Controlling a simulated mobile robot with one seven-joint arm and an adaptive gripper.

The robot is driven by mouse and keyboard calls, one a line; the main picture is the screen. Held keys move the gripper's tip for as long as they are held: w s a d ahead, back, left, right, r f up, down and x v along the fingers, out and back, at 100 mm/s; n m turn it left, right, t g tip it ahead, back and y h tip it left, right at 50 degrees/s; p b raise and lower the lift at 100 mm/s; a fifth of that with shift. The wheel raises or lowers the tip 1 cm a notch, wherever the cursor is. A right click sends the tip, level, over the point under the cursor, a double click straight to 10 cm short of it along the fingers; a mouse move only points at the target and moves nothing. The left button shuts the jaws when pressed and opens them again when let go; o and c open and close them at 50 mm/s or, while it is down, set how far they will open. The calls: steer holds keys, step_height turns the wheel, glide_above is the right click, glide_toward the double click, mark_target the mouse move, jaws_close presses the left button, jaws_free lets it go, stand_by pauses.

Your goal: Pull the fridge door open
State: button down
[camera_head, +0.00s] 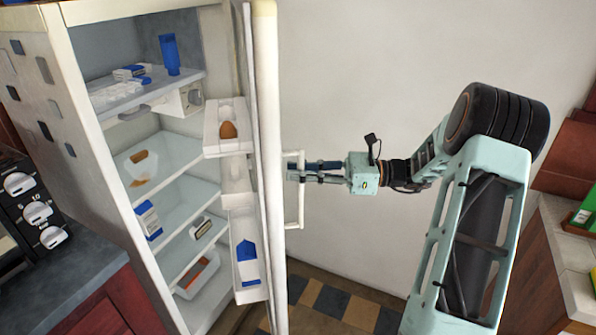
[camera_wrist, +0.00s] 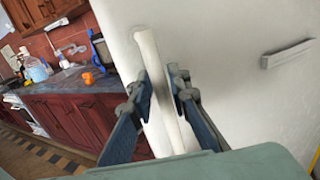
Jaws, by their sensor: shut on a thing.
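The fridge (camera_head: 45,75) stands at the left in the head view. Its white door (camera_head: 268,120) is swung wide open, seen nearly edge-on, with its inner shelves facing left. A white vertical handle (camera_head: 300,190) is on the door's outer face. My gripper (camera_head: 292,171) reaches in from the right and is shut on this handle. In the wrist view the two fingers of my gripper (camera_wrist: 162,84) close on either side of the handle (camera_wrist: 150,55), in front of the white door (camera_wrist: 225,60).
Fridge shelves hold a blue bottle (camera_head: 169,55) and several packages. A brown egg-like item (camera_head: 228,130) sits in a door shelf. A counter (camera_head: 75,260) stands at the left, a wooden cabinet (camera_head: 535,265) at the right. Checkered floor (camera_head: 335,300) shows below the door.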

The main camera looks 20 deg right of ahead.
steer(key=c, duration=1.8)
jaws_free()
steer(key=shift+c, duration=0.2)
steer(key=v, duration=1.2)
